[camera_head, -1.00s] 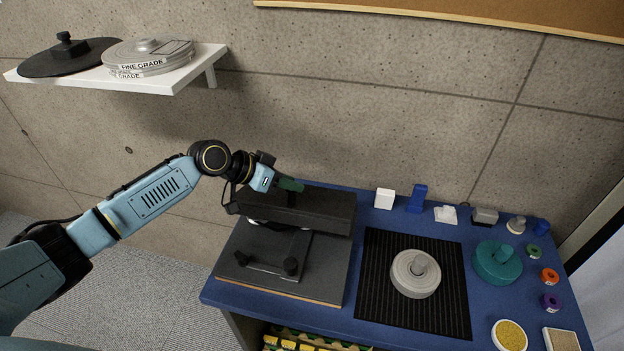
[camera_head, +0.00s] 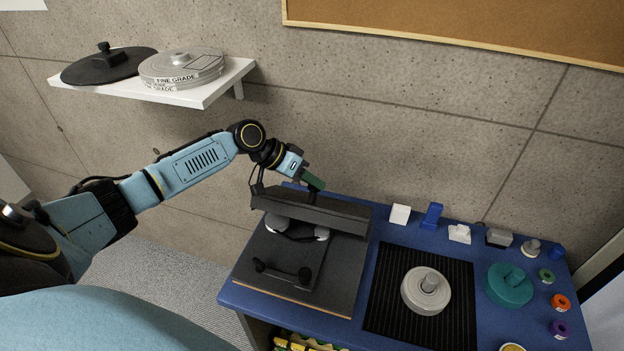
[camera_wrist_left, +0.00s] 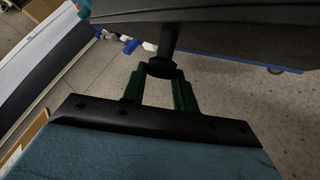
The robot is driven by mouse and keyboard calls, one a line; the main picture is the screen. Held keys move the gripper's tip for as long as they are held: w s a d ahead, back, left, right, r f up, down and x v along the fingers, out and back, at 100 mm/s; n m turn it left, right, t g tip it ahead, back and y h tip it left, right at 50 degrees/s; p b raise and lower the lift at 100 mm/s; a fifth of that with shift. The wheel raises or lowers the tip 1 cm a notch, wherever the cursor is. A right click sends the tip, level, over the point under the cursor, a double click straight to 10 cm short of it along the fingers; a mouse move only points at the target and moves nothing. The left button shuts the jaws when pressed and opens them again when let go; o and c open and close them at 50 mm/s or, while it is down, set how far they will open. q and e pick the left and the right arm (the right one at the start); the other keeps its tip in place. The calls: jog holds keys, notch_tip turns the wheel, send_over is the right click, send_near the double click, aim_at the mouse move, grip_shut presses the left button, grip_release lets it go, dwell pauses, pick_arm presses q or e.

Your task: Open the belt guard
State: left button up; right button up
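The belt guard (camera_head: 318,212) is a long dark box-shaped cover on the grey machine (camera_head: 345,275) at the table's left. It is raised at an angle, and two light round pulleys (camera_head: 277,223) show beneath it. A black knob (camera_head: 312,196) stands on the guard. My left gripper (camera_head: 315,186) has its green fingers at this knob. In the left wrist view the knob (camera_wrist_left: 160,68) sits between the tips of the two fingers, which appear closed on it, with the guard's dark underside or side (camera_wrist_left: 230,25) beyond. My right gripper is not in view.
A black ribbed mat (camera_head: 455,325) holds a grey disc with a knob (camera_head: 426,290). A teal disc (camera_head: 508,285) and several small blocks and spools stand to the right and back. A white wall shelf (camera_head: 215,92) with discs hangs upper left.

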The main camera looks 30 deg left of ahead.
pick_arm(q)
jog(key=o, duration=0.5)
jog(key=shift+c, duration=0.2)
jog(key=b+v, duration=0.1)
jog(key=v, duration=1.2)
jog(key=shift+r, duration=0.2)
jog(key=shift+s, duration=0.1)
